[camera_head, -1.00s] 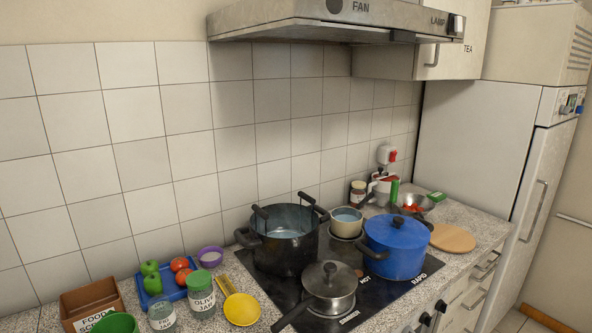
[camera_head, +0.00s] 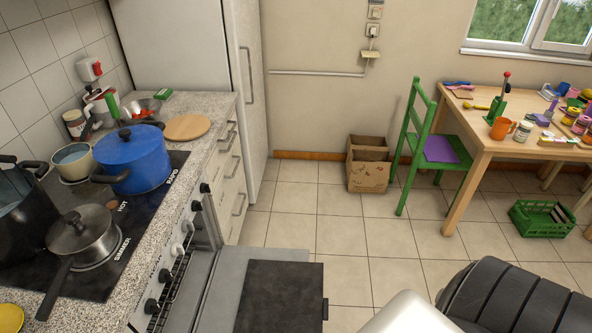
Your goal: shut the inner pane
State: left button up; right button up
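A window (camera_head: 510,28) with white frames shows at the top right, cut by the picture edge. I cannot tell which pane is the inner one or whether it stands open. Below the stove knobs, a grey panel (camera_head: 208,292) juts out from the stove front, with a dark flat plate (camera_head: 275,300) with a small tab on its right edge. It looks like an open oven door, but its lower part is cut off. Neither of my grippers is in view.
The stove holds a blue pot (camera_head: 135,162) and a saucepan (camera_head: 82,235). A cardboard box (camera_head: 368,172) and green chair (camera_head: 425,150) stand by the far wall. A cluttered wooden table (camera_head: 480,135) is at right, with a green crate (camera_head: 530,218) below it. The tiled floor between is clear.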

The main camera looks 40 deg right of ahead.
aim_at(276, 296)
jog(key=i+l+z, duration=0.1)
jog(key=z, duration=0.85)
jog(key=i+l, duration=0.05)
